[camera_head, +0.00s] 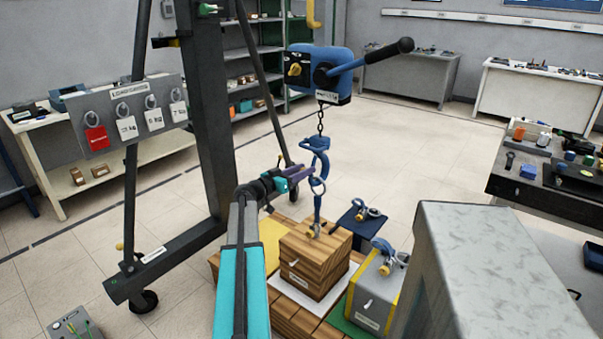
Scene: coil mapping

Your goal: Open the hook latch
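A blue hook (326,165) hangs on a short chain (320,120) under a blue hoist (335,85) with a black-handled lever. A ring (318,187) shows at the lower part of the hook. A blue strap or link runs down from it to a wooden block (315,262). My gripper (309,172), with purple fingers, reaches in from the left. Its tips are at or beside the hook's left side, and I cannot tell whether they touch. The latch is too small to make out. Whether the fingers are open or shut is unclear.
The wooden block stands on a pallet (292,317). A grey block (372,290) with yellow edging and a shackle (369,212) are to its right. A dark gantry post (205,120) with a tag board (128,112) rises at left. A large grey block (490,270) fills the front right.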

